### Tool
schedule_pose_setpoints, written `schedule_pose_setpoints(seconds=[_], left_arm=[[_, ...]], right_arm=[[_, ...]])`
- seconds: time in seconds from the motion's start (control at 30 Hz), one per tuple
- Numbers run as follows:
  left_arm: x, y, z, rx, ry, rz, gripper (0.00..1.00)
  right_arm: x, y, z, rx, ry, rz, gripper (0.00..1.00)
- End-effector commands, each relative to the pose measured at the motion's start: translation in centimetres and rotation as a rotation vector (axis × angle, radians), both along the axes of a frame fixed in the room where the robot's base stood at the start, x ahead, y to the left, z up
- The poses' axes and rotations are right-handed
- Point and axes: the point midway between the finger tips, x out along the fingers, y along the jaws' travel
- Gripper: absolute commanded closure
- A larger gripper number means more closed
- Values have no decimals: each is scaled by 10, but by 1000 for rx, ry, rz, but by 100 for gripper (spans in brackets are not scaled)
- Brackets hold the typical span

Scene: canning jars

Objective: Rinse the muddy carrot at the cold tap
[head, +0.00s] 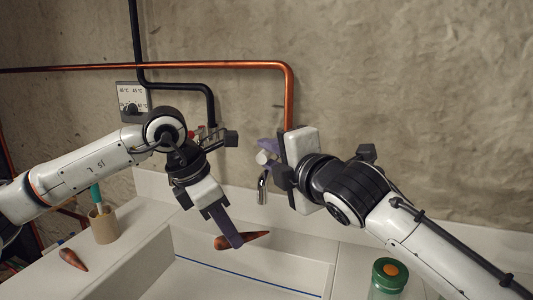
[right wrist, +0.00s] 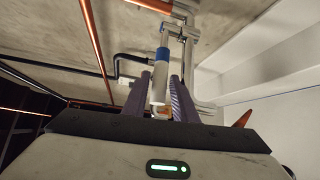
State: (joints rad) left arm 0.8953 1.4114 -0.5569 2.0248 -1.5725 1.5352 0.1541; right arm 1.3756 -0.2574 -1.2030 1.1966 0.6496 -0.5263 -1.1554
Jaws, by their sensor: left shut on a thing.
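A muddy orange carrot (head: 256,235) is held crosswise in my left gripper (head: 238,240), which is shut on it over the white sink (head: 190,272). Its tip also shows in the right wrist view (right wrist: 243,118). The carrot is below and left of the tap spout (head: 262,190). My right gripper (head: 264,155) is up at the tap. In the right wrist view its two purple fingers stand apart, one on each side of a pale tap handle with a blue band (right wrist: 162,54). I see no water running.
Another carrot (head: 72,259) lies on the left counter near a brown cup (head: 103,225) with a teal-handled thing in it. A green-lidded jar (head: 389,275) stands on the right counter. A copper pipe (head: 290,100) and a black pipe (head: 211,105) run along the wall.

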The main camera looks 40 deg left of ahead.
Motion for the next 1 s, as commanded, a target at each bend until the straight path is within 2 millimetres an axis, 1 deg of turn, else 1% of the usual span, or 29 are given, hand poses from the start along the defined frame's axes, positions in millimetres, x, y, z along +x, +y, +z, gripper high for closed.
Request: schedule_pose_setpoints(seconds=[0.03,0.2,0.53,0.57,0.7,1.0], left_arm=[[0,0,0,0,-1,0,92],[0,0,0,0,-1,0,92],[0,0,0,0,-1,0,92],[0,0,0,0,-1,0,92],[0,0,0,0,-1,0,92],[0,0,0,0,-1,0,92]], right_arm=[[2,5,0,0,-1,0,75],[6,13,-2,0,-1,0,75],[8,14,-2,0,-2,-1,75],[8,14,-2,0,-2,-1,76],[8,14,-2,0,-2,-1,100],[8,14,-3,-4,-2,11,100]])
